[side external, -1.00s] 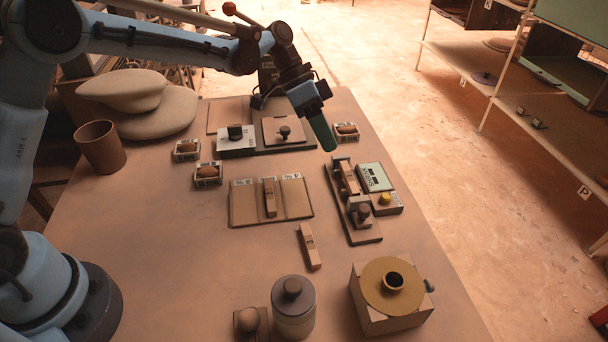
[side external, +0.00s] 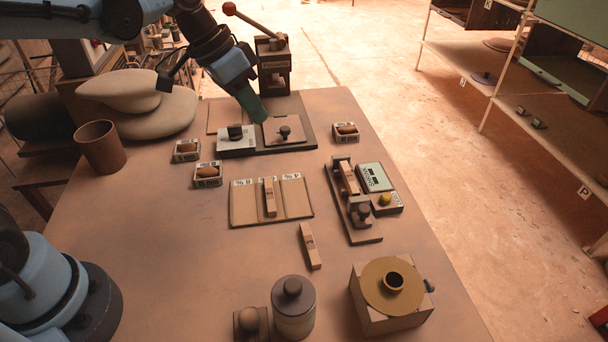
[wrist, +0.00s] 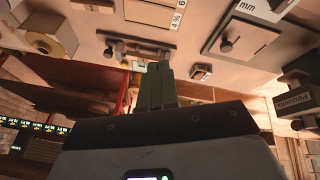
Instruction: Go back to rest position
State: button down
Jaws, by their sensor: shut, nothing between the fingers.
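My gripper (side external: 260,118) is in the upper middle of the side external view, with its green fingers shut and empty. It is raised above the back of the table (side external: 150,250), in front of the pressing stand with the red-knobbed lever (side external: 272,70). In the picture its fingertips overlap the area of the board with the knobbed plate (side external: 284,132); I cannot tell the exact height. In the wrist view the green fingers (wrist: 157,75) are together and hold nothing.
A divided tray (side external: 242,207) with one wooden block (side external: 270,197) lies mid-table. A loose block (side external: 310,246), a gauge fixture (side external: 357,212), a grey jar (side external: 294,308) and a box with a brass ring (side external: 390,300) stand nearer. Small boxes (side external: 208,175) and a brown cup (side external: 100,147) are at left.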

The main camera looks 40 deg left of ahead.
jog(key=s+a+f+n+t+y, duration=0.3)
jog(key=s+a, duration=0.3)
jog(key=s, duration=0.4)
jog(key=shift+a+n+t+y, duration=0.35)
jog(key=shift+n+t+y, duration=0.05)
jog(key=shift+n, duration=0.4)
